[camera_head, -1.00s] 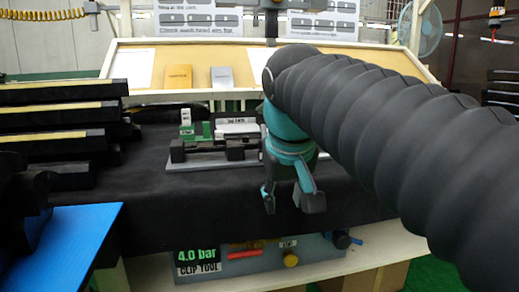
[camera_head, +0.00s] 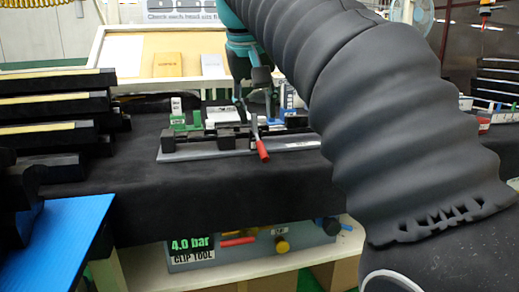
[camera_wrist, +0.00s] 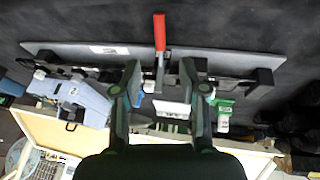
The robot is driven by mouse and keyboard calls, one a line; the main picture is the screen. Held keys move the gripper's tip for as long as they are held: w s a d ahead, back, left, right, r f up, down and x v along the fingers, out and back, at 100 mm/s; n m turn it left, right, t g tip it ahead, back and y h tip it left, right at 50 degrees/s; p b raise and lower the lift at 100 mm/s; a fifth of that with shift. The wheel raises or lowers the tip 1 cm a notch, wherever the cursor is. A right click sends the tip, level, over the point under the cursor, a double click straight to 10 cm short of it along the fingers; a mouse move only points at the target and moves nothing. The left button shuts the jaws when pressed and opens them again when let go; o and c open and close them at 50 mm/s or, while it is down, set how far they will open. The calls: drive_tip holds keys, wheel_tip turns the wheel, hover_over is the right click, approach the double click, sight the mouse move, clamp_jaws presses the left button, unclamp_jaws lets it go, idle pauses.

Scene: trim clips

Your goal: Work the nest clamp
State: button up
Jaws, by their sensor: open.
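The nest clamp shows as a lever with a red handle (camera_head: 262,150) on a grey base plate (camera_head: 190,155). In the wrist view the red handle (camera_wrist: 159,32) points up, away from the gripper, and its dark metal stem runs down between the fingers. My gripper (camera_head: 256,108) is above the fixture, with its fingers pointing down. In the wrist view the fingers of my gripper (camera_wrist: 157,75) are apart on either side of the lever's stem, with space on both sides. Whether they touch anything cannot be told. My arm hides the right part of the fixture.
Green and white blocks (camera_head: 183,120) stand at the fixture's back left. A blue-grey device (camera_wrist: 80,100) lies left of the fingers in the wrist view. Stacked dark trim bars (camera_head: 60,125) fill the table's left. The dark cloth in front is clear.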

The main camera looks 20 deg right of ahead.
sight(261, 146)
drive_tip(key=b+x, duration=0.2)
drive_tip(key=x, duration=0.7)
drive_tip(key=shift+w+f, duration=0.15)
drive_tip(key=shift+f, duration=0.15)
clamp_jaws()
